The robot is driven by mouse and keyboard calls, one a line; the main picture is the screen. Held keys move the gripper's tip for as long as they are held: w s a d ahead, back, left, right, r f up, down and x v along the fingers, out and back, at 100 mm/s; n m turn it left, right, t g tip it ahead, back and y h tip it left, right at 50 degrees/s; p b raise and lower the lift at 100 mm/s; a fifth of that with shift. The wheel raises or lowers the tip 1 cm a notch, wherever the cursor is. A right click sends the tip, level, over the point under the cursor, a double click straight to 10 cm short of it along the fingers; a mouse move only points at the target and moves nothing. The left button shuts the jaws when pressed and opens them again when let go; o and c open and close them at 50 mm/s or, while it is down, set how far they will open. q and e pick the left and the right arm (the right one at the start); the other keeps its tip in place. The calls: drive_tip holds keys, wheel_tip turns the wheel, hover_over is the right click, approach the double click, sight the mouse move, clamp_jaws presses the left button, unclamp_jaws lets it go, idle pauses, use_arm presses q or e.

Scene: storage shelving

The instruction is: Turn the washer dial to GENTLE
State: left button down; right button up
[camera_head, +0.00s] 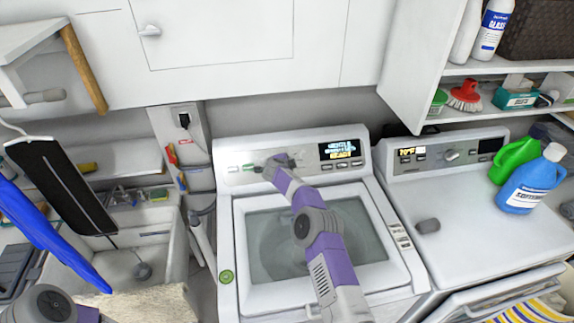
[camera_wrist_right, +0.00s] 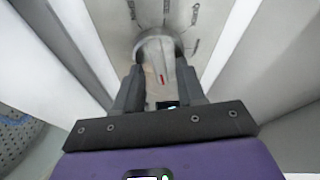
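The washer (camera_head: 228,245) stands in the middle of the head view, with a glass lid and a sloped control panel (camera_head: 306,152). A lit display (camera_head: 342,150) sits on the panel's right half; its small text is hard to read. My right gripper (camera_head: 279,163) is at the panel, left of the display, and mostly hides the dial there. My right gripper's fingers (camera_wrist_right: 160,92) close on both sides of that grip. My left gripper is out of view.
A sink (camera_head: 130,262) is at the left. White cabinets (camera_head: 240,40) hang above the washer.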

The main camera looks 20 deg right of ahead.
drive_tip(key=shift+a+r, duration=0.1)
drive_tip(key=shift+r, duration=0.05)
drive_tip(key=v, duration=0.7)
drive_tip(key=shift+s, duration=0.2)
idle(0.7)
